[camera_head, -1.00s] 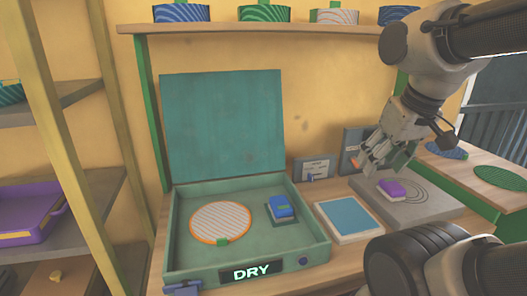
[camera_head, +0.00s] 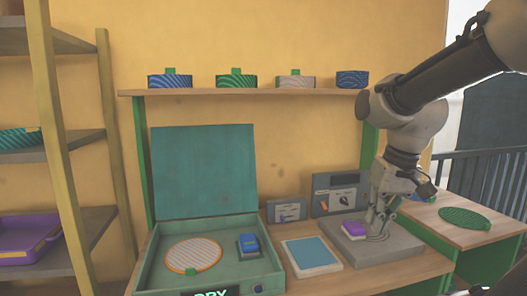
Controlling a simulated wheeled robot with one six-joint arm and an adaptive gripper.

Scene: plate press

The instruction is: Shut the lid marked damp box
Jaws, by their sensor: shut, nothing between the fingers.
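A green box (camera_head: 233,281) stands on the bench with its lid (camera_head: 203,172) raised upright at the back. Its front label (camera_head: 211,293) is cut by the lower edge, but its letters look like DRY. A striped round plate with an orange rim (camera_head: 193,255) and a blue block (camera_head: 248,244) lie inside. No box marked damp shows in this view. My gripper (camera_head: 376,229) is shut and empty, pointing down over the grey slab (camera_head: 385,251), right of the purple block (camera_head: 354,229). It is well to the right of the open lid.
A blue-topped pad (camera_head: 311,254) lies between box and slab. Two grey panels (camera_head: 287,210) stand at the back. A shelf (camera_head: 300,92) with several round tins runs above the lid. A side table (camera_head: 440,222) with a green disc is at right, a rack with a purple tray (camera_head: 30,238) at left.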

